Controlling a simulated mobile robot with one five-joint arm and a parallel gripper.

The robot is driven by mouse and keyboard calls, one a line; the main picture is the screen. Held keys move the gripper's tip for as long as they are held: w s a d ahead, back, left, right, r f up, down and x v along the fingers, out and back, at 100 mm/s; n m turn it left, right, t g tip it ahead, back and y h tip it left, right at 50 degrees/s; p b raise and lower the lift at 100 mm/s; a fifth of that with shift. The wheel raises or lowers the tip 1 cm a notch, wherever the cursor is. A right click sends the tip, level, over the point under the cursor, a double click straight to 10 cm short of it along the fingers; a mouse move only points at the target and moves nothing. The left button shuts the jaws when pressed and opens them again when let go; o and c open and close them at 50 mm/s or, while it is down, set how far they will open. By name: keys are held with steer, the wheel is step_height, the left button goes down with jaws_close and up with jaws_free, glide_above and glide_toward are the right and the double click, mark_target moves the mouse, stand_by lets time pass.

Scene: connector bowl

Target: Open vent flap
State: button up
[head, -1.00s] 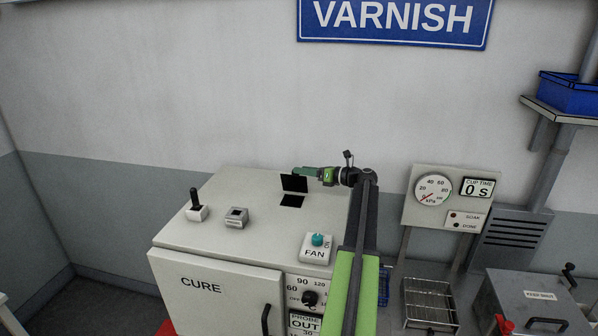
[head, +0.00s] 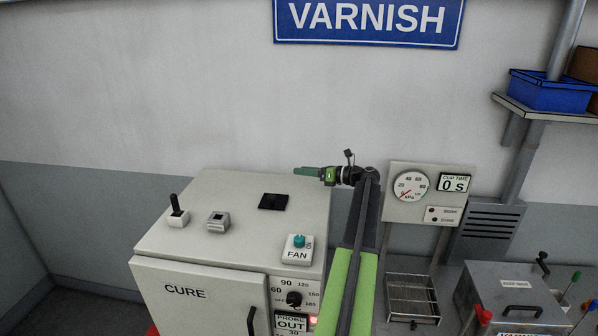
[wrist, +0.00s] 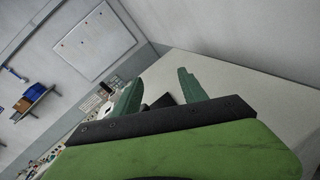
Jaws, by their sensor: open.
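The vent flap (head: 273,201) is a small black square plate on the pale top of the CURE oven (head: 215,245). It now looks flat against the top, over its dark opening. My gripper (head: 304,171) is above the oven's back right part, right of and behind the flap in the head view, with its green fingers pointing left. The fingers are open and empty and look apart from the flap. In the wrist view, the open fingers (wrist: 160,77) show, with a dark piece (wrist: 163,101), probably the flap, partly visible between them.
A black toggle lever (head: 176,209), a small grey box (head: 218,222) and the teal FAN knob (head: 299,241) stand on the oven top. A pressure gauge panel (head: 432,193) stands right of my arm. The wall is close behind.

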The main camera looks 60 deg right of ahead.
steer(key=r+p+v, duration=0.1)
steer(key=v, duration=0.7)
steer(key=shift+d+p, duration=0.3)
steer(key=shift+d, duration=0.05)
stand_by(0.4)
steer(key=v, duration=0.7)
steer(key=shift+s, duration=0.2)
